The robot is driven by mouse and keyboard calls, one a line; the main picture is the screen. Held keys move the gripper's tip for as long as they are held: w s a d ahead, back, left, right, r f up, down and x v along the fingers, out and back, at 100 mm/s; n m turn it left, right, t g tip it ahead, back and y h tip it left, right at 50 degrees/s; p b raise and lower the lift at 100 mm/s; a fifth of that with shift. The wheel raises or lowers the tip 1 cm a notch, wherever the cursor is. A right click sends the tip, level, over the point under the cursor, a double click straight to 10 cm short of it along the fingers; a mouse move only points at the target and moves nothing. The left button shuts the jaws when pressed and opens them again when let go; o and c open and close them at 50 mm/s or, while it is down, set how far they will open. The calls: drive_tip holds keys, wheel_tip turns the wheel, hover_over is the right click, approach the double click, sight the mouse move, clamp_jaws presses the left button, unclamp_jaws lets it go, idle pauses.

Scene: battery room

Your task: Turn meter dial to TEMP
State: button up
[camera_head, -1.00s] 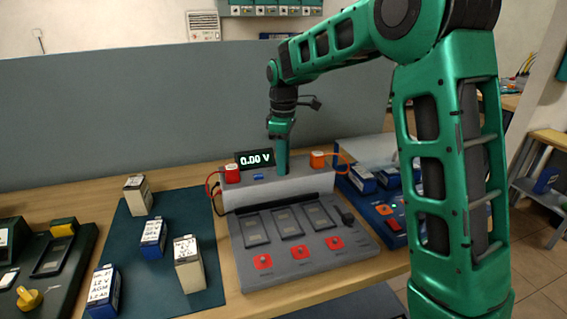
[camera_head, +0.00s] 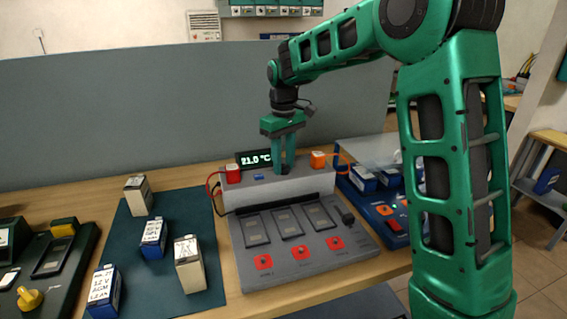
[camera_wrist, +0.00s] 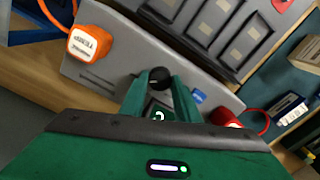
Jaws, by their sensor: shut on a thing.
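The grey meter unit (camera_head: 315,186) stands on the bench. Its display (camera_head: 254,159) reads "21.0 °C". My gripper (camera_head: 284,172) points straight down onto the top of the unit, between the red plug and the orange plug. In the wrist view my gripper (camera_wrist: 160,97) has its two green fingers closed on the black dial knob (camera_wrist: 158,78). The dial's markings are mostly hidden by the fingers, so I cannot read where its pointer stands.
A red plug (camera_head: 233,174) and an orange plug (camera_head: 318,159) flank the dial. A blue button (camera_head: 259,177) sits near it. Several batteries stand on the dark mat (camera_head: 206,279) at left. A blue device (camera_head: 378,209) stands at right.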

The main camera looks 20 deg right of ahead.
sight(284, 166)
drive_tip(key=shift+w+r, duration=0.1)
drive_tip(key=shift+w, duration=0.05)
drive_tip(key=o, duration=1.1)
drive_tip(key=shift+c, duration=0.2)
wheel_tip(284, 166, up, 10)
drive_tip(key=shift+r, duration=0.25)
